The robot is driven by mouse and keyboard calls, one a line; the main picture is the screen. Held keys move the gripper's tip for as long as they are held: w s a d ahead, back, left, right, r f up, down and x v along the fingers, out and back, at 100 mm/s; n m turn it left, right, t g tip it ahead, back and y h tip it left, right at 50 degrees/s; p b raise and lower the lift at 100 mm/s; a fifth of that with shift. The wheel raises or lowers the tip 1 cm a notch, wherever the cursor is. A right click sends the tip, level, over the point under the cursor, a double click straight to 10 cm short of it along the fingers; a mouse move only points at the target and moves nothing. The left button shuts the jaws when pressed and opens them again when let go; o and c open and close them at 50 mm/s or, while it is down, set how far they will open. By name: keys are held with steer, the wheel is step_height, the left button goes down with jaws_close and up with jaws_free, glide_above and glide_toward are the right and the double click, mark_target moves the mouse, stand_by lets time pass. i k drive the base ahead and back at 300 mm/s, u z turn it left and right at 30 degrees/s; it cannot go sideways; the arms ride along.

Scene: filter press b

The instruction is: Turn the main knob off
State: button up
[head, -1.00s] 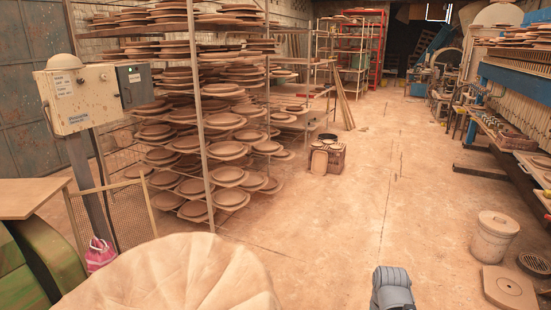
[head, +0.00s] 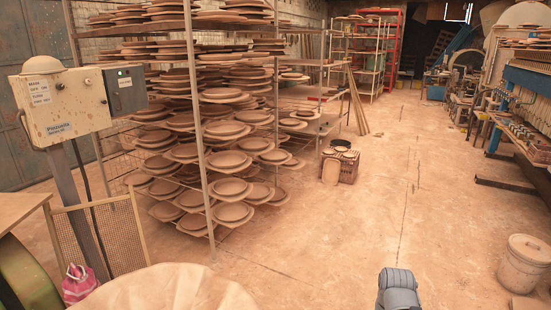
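A worn cream control box (head: 62,108) stands on a grey post at the left. It has white labels on its front and a rounded dome (head: 58,68) on top. A smaller dark grey box (head: 125,90) is fixed to its right side. A grey rounded part of my arm shows at the bottom edge, right of centre, well apart from the control box. My gripper's fingers are not in view.
A pale rounded form (head: 165,290) fills the bottom left, near a mesh panel (head: 105,235) and a pink bag (head: 80,283). A rack of clay plates (head: 212,165) stands beyond. A bucket (head: 523,262) and blue machine (head: 525,90) are at right. The middle floor (head: 360,220) is clear.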

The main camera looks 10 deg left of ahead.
mark_target(60, 86)
steer(key=z, duration=0.05)
steer(key=i, duration=3.35)
steer(key=u, duration=1.85)
